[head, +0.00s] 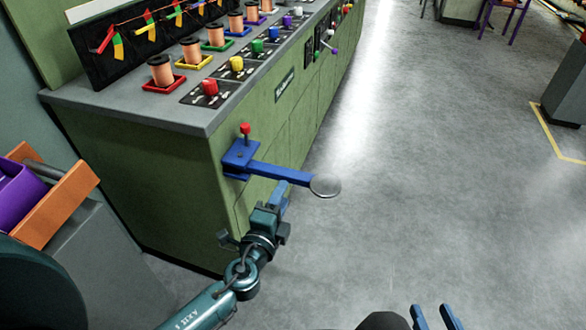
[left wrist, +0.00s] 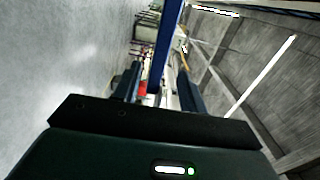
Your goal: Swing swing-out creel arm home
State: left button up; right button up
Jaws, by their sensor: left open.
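The blue swing-out creel arm (head: 282,173) juts from a blue bracket (head: 238,157) on the end of the green cabinet, over the aisle floor. A round grey disc (head: 325,187) caps its free end, and a red knob (head: 245,129) stands above the bracket. My left gripper (head: 281,190) is just below the arm's middle, fingers pointing up towards it. In the left wrist view the open fingers (left wrist: 158,82) show on either side of the blue bar (left wrist: 168,45); I cannot tell whether they touch it. My right gripper (head: 436,316) is open and empty at the bottom edge.
The cabinet top (head: 180,117) holds several copper-coloured spools and coloured knobs. An orange and purple item (head: 40,200) sits on a grey stand at the left. A grey cabinet (head: 567,90) stands at the far right. The aisle floor is clear.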

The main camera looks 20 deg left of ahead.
aim_at(294, 171)
pick_arm(q)
jog(key=w, duration=0.9)
jog(key=shift+w+d, duration=0.15)
jog(key=shift+w, duration=0.1)
jog(key=shift+c, duration=0.3)
grip_shut()
